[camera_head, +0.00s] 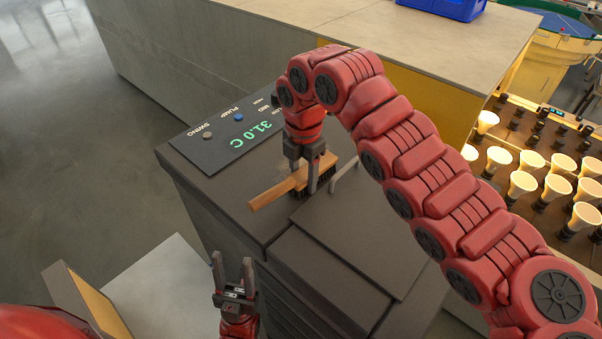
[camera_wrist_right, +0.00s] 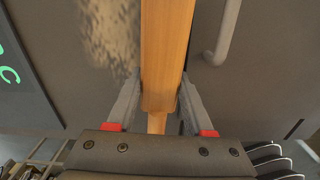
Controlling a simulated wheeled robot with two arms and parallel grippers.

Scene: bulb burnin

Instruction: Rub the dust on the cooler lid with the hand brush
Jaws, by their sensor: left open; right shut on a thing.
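The hand brush (camera_head: 270,193) has a wooden handle and dark bristles, and it lies level on top of the dark cooler (camera_head: 245,220). My right gripper (camera_head: 312,182) is shut on the brush; in the right wrist view the wooden brush (camera_wrist_right: 166,50) runs between its fingers (camera_wrist_right: 160,100). A pale speckled dust patch (camera_wrist_right: 108,35) shows on the lid beside the brush in that view, on its left. In the head view the dust is mostly hidden behind the gripper and brush. My left gripper (camera_head: 233,275) is open and empty, low in front of the cooler.
A display panel (camera_head: 225,135) reading 31.0 C is at the cooler's far left. A lid handle (camera_head: 345,172) stands just right of the brush. Racks of lit bulbs (camera_head: 522,183) are at the right. A blue crate (camera_head: 445,8) sits on the grey counter (camera_head: 290,40) behind.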

